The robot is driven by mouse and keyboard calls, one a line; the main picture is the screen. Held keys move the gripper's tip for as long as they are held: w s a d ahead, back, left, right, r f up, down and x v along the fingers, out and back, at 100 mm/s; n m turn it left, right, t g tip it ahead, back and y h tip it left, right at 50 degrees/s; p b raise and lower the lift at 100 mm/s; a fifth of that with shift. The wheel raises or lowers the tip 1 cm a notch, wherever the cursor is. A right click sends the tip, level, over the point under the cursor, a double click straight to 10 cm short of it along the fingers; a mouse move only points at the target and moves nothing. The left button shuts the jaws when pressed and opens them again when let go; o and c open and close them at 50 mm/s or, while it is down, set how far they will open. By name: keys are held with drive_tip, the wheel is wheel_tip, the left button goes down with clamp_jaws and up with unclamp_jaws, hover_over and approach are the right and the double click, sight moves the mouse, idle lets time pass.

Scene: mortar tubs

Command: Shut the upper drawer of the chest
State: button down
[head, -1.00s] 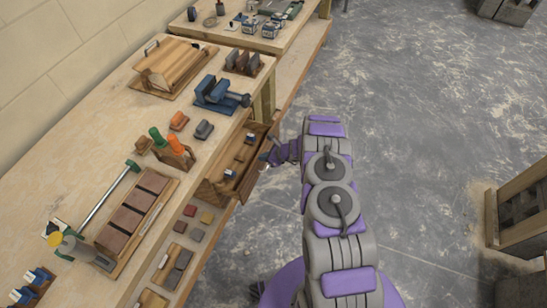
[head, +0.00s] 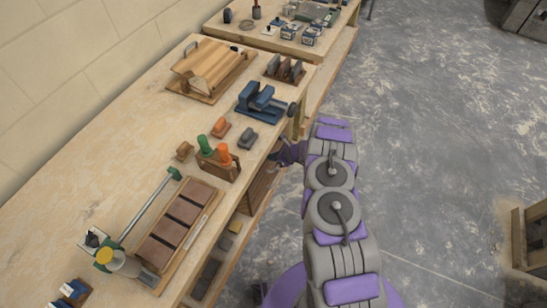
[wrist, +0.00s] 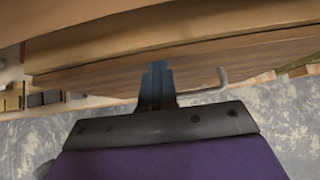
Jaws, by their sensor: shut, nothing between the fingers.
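The wooden chest (head: 260,188) is under the bench top, with its front facing the floor on the right. In the wrist view the upper drawer's plain wooden front (wrist: 215,58) spans the picture just under a thick wooden edge. A bent metal handle (wrist: 212,86) sticks out from it, right of the fingers. My gripper (wrist: 157,78) is shut and empty, its fingertips at the drawer front; whether they press on it I cannot tell. In the head view my gripper (head: 276,156) is beside the bench edge. The drawer's inside is hidden.
The bench top holds a blue vise (head: 262,101), orange and green handled tools in a wooden holder (head: 218,165), and a tray of brown blocks (head: 180,222). A lower shelf holds small blocks (head: 235,227). The grey floor (head: 440,130) to the right is open.

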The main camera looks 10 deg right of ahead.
drive_tip(key=shift+s, duration=0.25)
drive_tip(key=f+p+v, duration=0.1)
drive_tip(key=v, duration=0.5)
drive_tip(key=d+p+v, duration=0.1)
drive_tip(key=v, duration=0.5)
drive_tip(key=shift+s+d+f+p, duration=0.25)
drive_tip(key=shift+s+d+p, duration=0.05)
drive_tip(key=shift+s+d, duration=0.15)
